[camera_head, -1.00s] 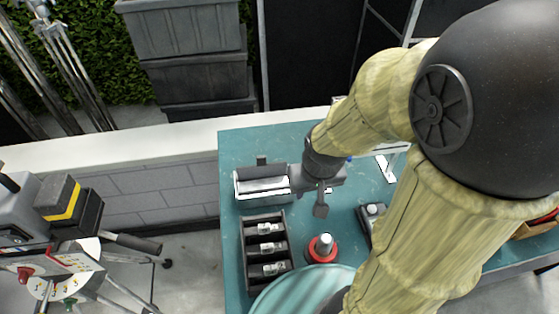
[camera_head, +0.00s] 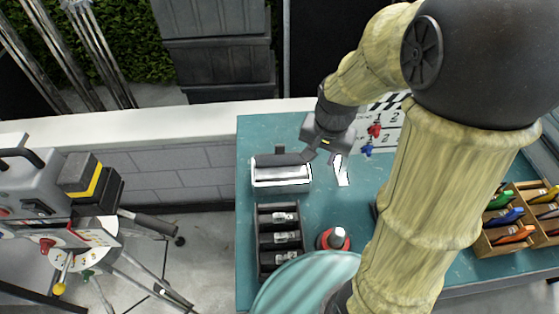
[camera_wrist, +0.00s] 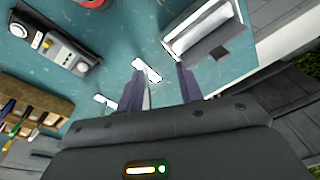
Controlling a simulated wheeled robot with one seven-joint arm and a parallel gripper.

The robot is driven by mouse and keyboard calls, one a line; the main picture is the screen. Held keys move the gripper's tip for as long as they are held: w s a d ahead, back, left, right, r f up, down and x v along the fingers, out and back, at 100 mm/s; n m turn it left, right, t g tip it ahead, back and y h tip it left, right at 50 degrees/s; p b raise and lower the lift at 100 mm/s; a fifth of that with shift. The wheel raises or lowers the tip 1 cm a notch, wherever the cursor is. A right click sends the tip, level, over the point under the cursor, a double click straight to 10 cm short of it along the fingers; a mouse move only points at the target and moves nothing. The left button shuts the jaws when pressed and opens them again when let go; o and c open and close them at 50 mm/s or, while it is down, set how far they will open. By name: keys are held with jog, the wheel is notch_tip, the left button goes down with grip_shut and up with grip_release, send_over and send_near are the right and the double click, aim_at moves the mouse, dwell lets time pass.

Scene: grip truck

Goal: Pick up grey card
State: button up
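My gripper (camera_head: 324,156) is open above the far part of the teal table (camera_head: 335,205), pointing down. In the wrist view its two dark fingers (camera_wrist: 160,82) are spread apart, and nothing is clearly held. A small white piece with a dark outline (camera_head: 342,171) lies just right of the fingers in the head view. A similar white piece (camera_wrist: 147,71) shows beyond and between the fingertips in the wrist view. A narrow grey strip (camera_wrist: 147,96) shows beside the left finger. I cannot tell for sure which of these is the grey card.
A white-and-grey box with a roll (camera_head: 282,172) stands left of my gripper. A black tray (camera_head: 280,238), a red-based item (camera_head: 333,240) and a round teal seat (camera_head: 305,285) are nearer. A clapperboard with clips (camera_head: 388,128) lies right. A wooden box of markers (camera_head: 515,222) stands far right.

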jog(key=w+a+r+m+g+p, duration=0.1)
jog(key=w+a+r+m, duration=0.3)
jog(key=w+a+m, duration=0.5)
jog(key=w+m+p, duration=0.1)
jog(key=w+m, duration=0.2)
jog(key=shift+m+g, duration=0.3)
jog(key=shift+g, duration=0.1)
notch_tip(320, 180, down, 12)
jog(key=p, duration=0.2)
jog(key=shift+f, duration=0.1)
